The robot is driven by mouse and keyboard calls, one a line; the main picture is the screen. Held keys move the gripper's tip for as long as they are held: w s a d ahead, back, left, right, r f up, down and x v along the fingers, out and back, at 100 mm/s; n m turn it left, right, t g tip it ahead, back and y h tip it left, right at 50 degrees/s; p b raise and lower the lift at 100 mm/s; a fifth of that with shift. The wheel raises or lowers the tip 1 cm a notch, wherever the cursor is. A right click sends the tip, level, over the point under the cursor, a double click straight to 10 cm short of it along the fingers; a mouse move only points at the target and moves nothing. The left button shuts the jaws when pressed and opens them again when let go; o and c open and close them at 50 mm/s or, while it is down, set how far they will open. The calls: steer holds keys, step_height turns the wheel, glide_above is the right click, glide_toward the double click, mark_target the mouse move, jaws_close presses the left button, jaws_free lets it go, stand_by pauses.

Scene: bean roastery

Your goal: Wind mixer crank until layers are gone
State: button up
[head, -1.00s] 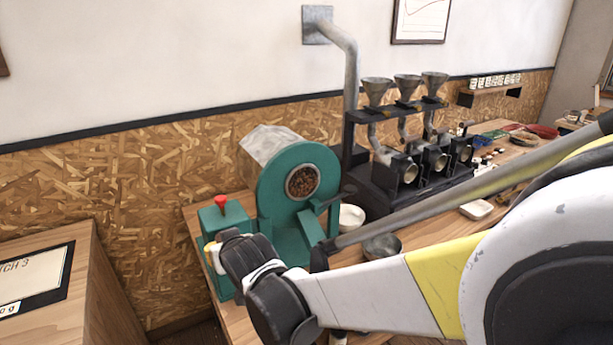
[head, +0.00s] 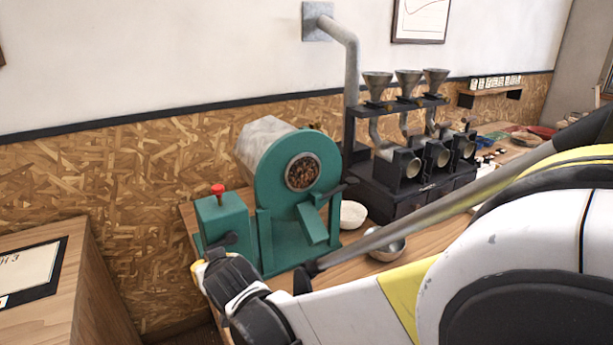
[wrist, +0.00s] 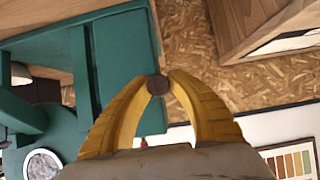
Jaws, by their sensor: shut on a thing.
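The mixer is a green machine (head: 268,210) with a pale metal drum behind and a round front window (head: 302,172) showing brown beans with some paler flecks. A green box (head: 221,218) with a red knob on top (head: 217,189) stands at its left. My gripper (head: 199,270) is low in front of that box, its fingers mostly hidden by my wrist in the head view. In the wrist view its yellow fingers (wrist: 158,80) are closed around a small dark round grip (wrist: 158,85), which looks like the crank's handle. The rest of the crank is largely hidden.
A white bowl (head: 352,214) and a metal bowl (head: 387,248) stand right of the mixer. A black rack with several funnels (head: 410,150) stands behind them. A wooden cabinet (head: 85,290) is at the left, with a gap before the bench. My arm covers the lower right.

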steer(key=shift+w+d+f+b, duration=0.3)
steer(key=shift+d+f, duration=0.1)
steer(key=shift+f, duration=0.25)
steer(key=shift+w+d+f+b, duration=0.2)
steer(key=shift+d+f+b, duration=0.2)
steer(key=shift+f, duration=0.25)
steer(key=shift+w+d+f+b, duration=0.25)
steer(key=shift+d+f, duration=0.15)
steer(key=shift+f, duration=0.25)
steer(key=shift+w+d+f, duration=0.25)
steer(key=shift+w+d, duration=0.25)
steer(key=shift+d, duration=0.3)
steer(key=shift+w+d+f, duration=0.25)
steer(key=shift+w+d, duration=0.2)
steer(key=shift+d, duration=0.35)
steer(key=shift+c, duration=0.2)
steer(key=shift+f, duration=0.1)
steer(key=o, duration=1.3)
